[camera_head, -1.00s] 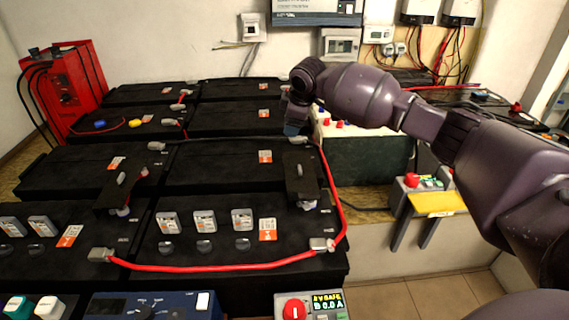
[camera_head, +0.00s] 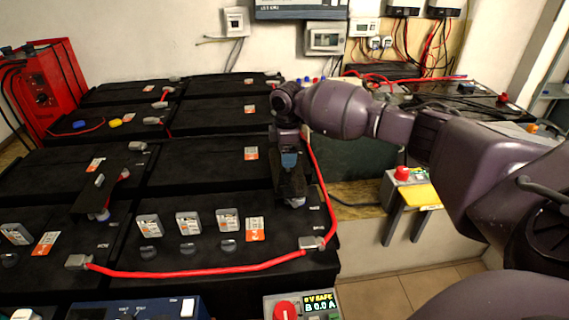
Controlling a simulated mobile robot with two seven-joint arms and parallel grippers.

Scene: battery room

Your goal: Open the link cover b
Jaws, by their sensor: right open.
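Two dark link covers bridge the black batteries. The right one (camera_head: 291,187) is under my right gripper, and the left one (camera_head: 88,198) has a small grey handle on top. I cannot read which is b. Both lie flat, as far as I can see. My right gripper (camera_head: 289,163) points down at the far part of the right cover, with its blue-grey fingertips at or just above it. It hides that cover's handle, and I cannot tell whether it touches. It is open. My left gripper is not in view.
A red cable (camera_head: 190,273) runs along the front batteries and up beside the right cover. A panel with a red knob (camera_head: 286,310) and a display stands at the front. A red charger (camera_head: 45,88) is at back left.

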